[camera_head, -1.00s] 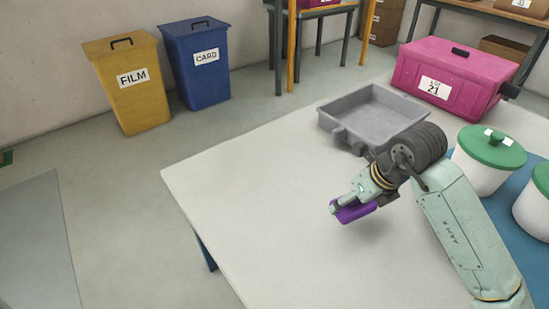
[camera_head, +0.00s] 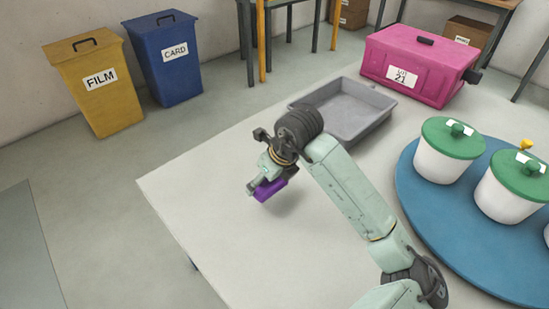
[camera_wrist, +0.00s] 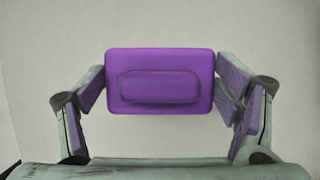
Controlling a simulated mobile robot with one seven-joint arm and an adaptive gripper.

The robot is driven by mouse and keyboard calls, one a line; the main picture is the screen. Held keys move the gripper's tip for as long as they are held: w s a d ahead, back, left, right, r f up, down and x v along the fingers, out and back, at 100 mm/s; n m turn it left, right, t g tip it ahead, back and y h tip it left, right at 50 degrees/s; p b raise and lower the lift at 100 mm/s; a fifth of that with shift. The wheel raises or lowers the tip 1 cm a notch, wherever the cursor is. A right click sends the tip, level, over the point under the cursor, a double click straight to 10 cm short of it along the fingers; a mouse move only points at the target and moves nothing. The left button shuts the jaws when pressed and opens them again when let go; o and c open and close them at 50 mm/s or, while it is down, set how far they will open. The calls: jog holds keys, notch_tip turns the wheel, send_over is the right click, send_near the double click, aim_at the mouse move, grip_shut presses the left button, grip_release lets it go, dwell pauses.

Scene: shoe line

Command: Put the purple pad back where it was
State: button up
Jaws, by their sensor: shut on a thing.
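The purple pad (camera_head: 272,190) is a small rounded block with a raised oblong on its face. My gripper (camera_head: 266,187) is shut on it. In the wrist view the pad (camera_wrist: 160,62) lies across between the two fingers, which meet its left and right ends. In the head view the pad is over the left part of the pale table (camera_head: 240,255), with a shadow close by it. I cannot tell whether it touches the table top. Part of the pad is hidden by my gripper. The place where it was before cannot be told from these views.
A grey tray (camera_head: 318,104) and a pink case (camera_head: 385,78) stand behind my arm. A blue round board (camera_head: 425,225) at right holds white pots with green lids (camera_head: 453,138). Yellow FILM (camera_head: 97,105) and blue CARD (camera_head: 172,75) bins stand on the floor. The table's left area is clear.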

jog(key=w+d+p, duration=0.1)
jog(key=w, duration=0.3)
jog(key=w+d+p, duration=0.1)
jog(key=w, duration=0.3)
jog(key=w+d+f+p, duration=0.1)
jog(key=w, duration=0.3)
jog(key=shift+w, duration=0.15)
jog(key=shift+d+f+p, duration=0.1)
jog(key=shift+f+p, duration=0.3)
jog(key=shift+f, duration=1.6)
jog(key=o, duration=1.2)
jog(key=shift+c, duration=0.2)
jog(key=shift+r, duration=0.1)
jog(key=shift+r+p, duration=0.25)
jog(key=shift+p, duration=0.05)
jog(key=b+v, duration=0.2)
jog(key=v, duration=0.9)
jog(key=shift+r, duration=0.3)
jog(key=shift+d, duration=0.1)
